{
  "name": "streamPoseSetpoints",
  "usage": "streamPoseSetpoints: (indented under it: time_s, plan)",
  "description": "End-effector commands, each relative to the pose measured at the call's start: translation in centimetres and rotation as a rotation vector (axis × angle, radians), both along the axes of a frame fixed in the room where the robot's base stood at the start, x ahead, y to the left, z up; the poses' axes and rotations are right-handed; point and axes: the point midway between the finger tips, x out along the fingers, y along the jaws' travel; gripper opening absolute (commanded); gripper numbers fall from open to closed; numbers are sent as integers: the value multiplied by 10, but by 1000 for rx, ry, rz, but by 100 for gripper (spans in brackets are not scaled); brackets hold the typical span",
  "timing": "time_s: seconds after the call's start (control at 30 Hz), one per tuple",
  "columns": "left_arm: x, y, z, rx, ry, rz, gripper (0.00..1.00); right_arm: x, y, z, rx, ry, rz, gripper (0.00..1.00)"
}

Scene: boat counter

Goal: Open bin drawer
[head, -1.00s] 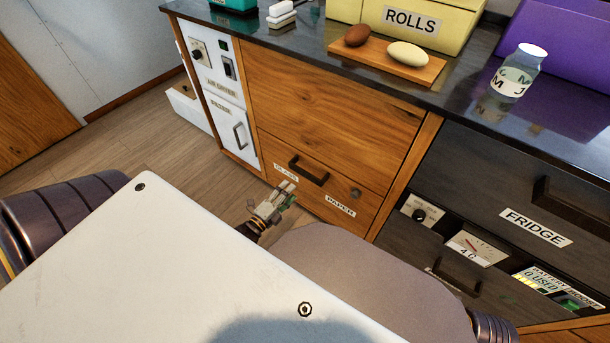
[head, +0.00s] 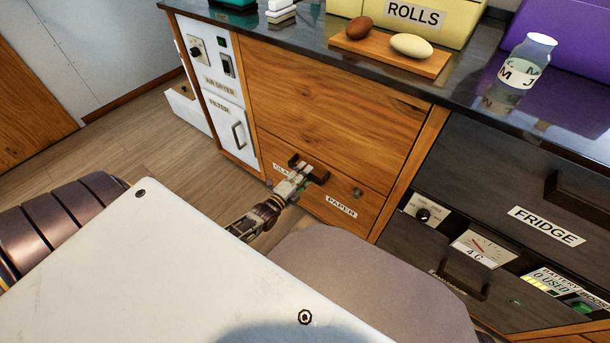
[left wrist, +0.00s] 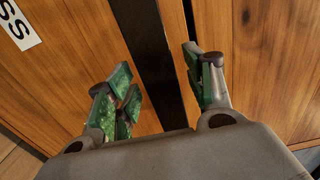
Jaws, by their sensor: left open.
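The bin drawer (head: 262,159) is a wooden front with a dark bar handle (head: 318,177) and labels reading GLASS, partly hidden, and PAPER (head: 341,207). The drawer looks shut. My left gripper (head: 298,179) is at the handle in the head view, covering its middle. In the left wrist view the open green-padded fingers (left wrist: 160,92) stand on either side of the dark handle bar (left wrist: 152,55). My right gripper is not in view.
Left of the drawer is a white panel with air dryer and filter labels (head: 220,88). Right of it is the dark fridge front (head: 500,180). Wooden floor (head: 140,130) is clear at left.

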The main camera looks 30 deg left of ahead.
Motion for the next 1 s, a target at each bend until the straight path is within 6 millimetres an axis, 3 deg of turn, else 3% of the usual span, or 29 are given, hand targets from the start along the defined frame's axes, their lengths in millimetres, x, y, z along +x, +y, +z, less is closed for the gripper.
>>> streamPoseSetpoints:
  time_s: [0.47,0.9,1.0]
  plan:
    - [8,-1,0,1,0,0,53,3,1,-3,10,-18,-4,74]
    - [8,-1,0,1,0,0,0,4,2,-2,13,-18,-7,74]
    - [7,-1,0,1,0,0,0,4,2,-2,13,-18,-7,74]
